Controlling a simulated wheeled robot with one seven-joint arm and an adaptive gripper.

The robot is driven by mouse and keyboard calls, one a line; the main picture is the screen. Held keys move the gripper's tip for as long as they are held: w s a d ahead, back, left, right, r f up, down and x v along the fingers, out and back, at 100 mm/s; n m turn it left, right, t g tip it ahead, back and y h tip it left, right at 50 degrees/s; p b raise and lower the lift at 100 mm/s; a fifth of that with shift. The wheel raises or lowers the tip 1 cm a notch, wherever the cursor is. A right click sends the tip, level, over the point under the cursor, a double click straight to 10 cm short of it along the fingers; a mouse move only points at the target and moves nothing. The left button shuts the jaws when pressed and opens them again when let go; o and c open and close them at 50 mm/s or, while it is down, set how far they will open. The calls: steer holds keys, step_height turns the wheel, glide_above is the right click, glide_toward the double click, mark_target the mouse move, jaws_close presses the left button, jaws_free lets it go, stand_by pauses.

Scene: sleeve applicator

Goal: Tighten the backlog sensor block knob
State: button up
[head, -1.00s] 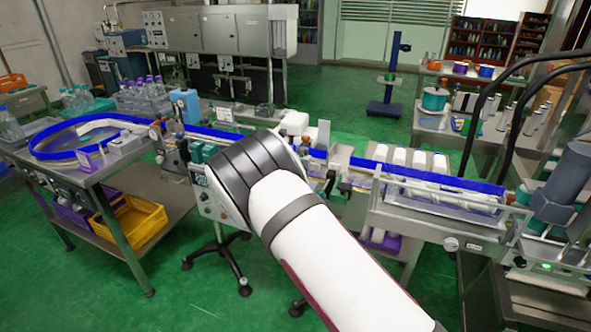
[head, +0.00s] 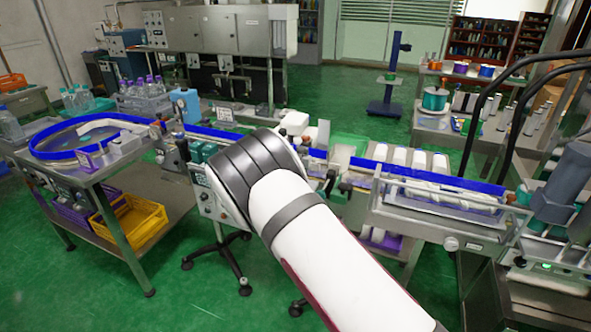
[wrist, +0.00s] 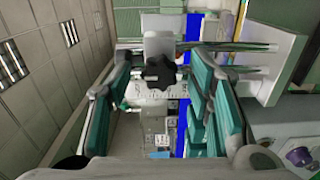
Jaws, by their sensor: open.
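In the wrist view a black lobed knob (wrist: 160,72) sits on a pale block (wrist: 158,44), between the fingers and near their far ends. My gripper (wrist: 159,88) is open, with one teal-padded finger on each side of the knob. I see gaps between the fingers and the knob, and cannot tell its exact depth from the pads. Whether this is the backlog sensor block's knob cannot be read from any label.
A blue-railed conveyor (head: 430,178) runs across the head view, with white items at its right part. Other dark knobs (head: 331,182) stand beside it, right of my arm. A blue-rimmed round table (head: 88,141) is at the left.

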steer(key=v, duration=1.2)
